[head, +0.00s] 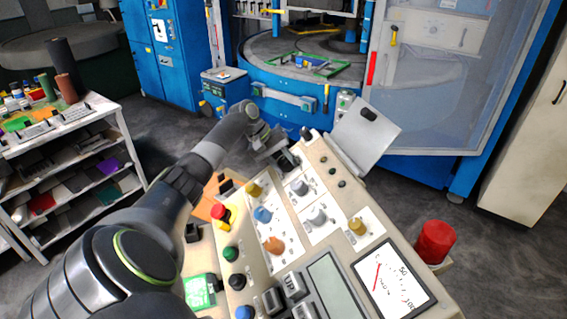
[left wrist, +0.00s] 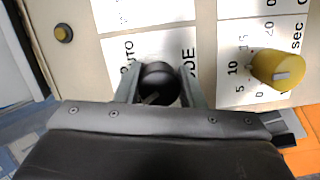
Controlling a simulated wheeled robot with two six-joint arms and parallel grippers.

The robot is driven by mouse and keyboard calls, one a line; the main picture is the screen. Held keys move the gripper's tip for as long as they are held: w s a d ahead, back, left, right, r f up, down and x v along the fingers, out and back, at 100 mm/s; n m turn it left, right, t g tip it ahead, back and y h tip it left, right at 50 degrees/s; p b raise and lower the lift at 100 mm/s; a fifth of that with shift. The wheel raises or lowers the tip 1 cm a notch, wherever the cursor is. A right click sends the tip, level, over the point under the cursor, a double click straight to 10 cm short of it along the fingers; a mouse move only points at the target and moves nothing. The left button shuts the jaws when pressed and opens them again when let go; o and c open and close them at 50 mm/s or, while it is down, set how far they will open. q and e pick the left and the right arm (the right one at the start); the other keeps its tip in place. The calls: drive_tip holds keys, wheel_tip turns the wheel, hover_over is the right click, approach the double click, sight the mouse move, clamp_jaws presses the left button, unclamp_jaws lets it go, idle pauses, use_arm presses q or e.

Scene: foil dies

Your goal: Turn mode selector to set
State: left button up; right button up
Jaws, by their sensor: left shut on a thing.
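The mode selector is a round black knob (left wrist: 158,76) on a white label plate in the left wrist view. "AUTO" shows left of it and the letters "DE" right of it; the rest of the label is hidden. A pale line on the knob slants toward the lower left. My left gripper (left wrist: 160,88) is shut on the knob, one finger on each side. In the head view my left gripper (head: 284,160) is at the far left corner of the beige control panel (head: 315,150), and the knob is mostly hidden there. My right gripper is not in view.
A yellow knob (left wrist: 275,70) marked "sec" sits close right of my gripper in the left wrist view. The panel also carries a red mushroom button (head: 220,212), several coloured knobs and a gauge (head: 393,283). A grey plate (head: 365,137) stands at the panel's far edge.

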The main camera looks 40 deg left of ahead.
use_arm(q)
drive_tip(key=shift+w+r+n+t, duration=0.15)
drive_tip(key=shift+n+t, duration=0.15)
drive_tip(key=shift+n, duration=0.9)
drive_tip(key=o, duration=1)
drive_tip(key=shift+a, duration=0.1)
drive_tip(key=shift+s+a+r, duration=0.2)
drive_tip(key=shift+s, duration=0.05)
drive_tip(key=b+v, duration=0.6)
drive_tip(key=v, duration=1)
drive_tip(key=shift+a, duration=0.35)
